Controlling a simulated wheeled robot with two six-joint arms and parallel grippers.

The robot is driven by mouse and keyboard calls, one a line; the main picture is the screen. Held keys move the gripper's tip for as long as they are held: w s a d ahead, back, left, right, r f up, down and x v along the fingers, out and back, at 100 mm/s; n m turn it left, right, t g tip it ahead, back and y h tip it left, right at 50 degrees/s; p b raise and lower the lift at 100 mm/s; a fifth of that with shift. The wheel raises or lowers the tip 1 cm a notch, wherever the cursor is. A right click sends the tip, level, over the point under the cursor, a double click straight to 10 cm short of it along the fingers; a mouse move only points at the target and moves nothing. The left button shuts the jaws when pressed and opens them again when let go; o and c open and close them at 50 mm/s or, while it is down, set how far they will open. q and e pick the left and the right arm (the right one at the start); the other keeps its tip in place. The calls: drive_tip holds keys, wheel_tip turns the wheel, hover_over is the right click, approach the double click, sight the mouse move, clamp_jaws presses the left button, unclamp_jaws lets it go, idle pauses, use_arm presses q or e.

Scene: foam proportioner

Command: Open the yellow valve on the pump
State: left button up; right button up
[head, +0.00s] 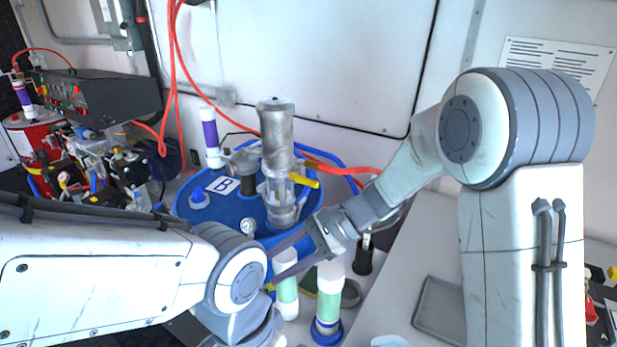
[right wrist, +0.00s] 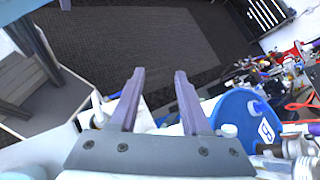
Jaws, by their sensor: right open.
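The pump (head: 277,150) is a grey metal cylinder standing on the blue drum (head: 190,208) marked B. Its yellow valve (head: 304,180) is a short lever sticking out to the right, angled slightly down. My right gripper (head: 271,267) is open and empty, in front of and below the valve, apart from it. Its two fingers point left, with the tips near my left arm's wrist. In the right wrist view, the fingers (right wrist: 159,74) are spread with nothing between them. The drum (right wrist: 235,110) shows right of them; the valve is not clear there. My left gripper is out of view.
My left arm crosses the lower left of the head view. White-and-green bottles (head: 328,295) stand below the right gripper. Red hoses (head: 345,169) run behind the pump. A grey tray (head: 440,309) lies on the right counter. A cluttered machine (head: 100,165) stands left.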

drive_tip(key=w+d+m+t+y, duration=0.2)
drive_tip(key=w+d+m+t, duration=0.15)
drive_tip(key=w, duration=0.25)
drive_tip(key=w+d+m+t+y, duration=0.1)
drive_tip(key=w+d+m+t, duration=0.1)
drive_tip(key=w+m, duration=0.35)
drive_tip(key=m+t+p, duration=0.2)
drive_tip(key=m+t, duration=0.3)
drive_tip(key=t, duration=0.2)
approach(311, 180)
drive_tip(key=shift+y, duration=0.3)
drive_tip(key=p+x, duration=0.1)
drive_tip(key=x, duration=0.2)
drive_tip(key=p+x, duration=0.1)
drive_tip(key=x, duration=0.1)
drive_tip(key=f+p+x, duration=0.1)
drive_tip(key=x, duration=0.2)
drive_tip(key=shift+w+a+p, duration=0.25)
drive_tip(key=shift+p, duration=0.05)
drive_tip(key=shift+w+a+f, duration=0.1)
drive_tip(key=shift+w+a, duration=0.3)
drive_tip(key=shift+a, duration=0.15)
clamp_jaws()
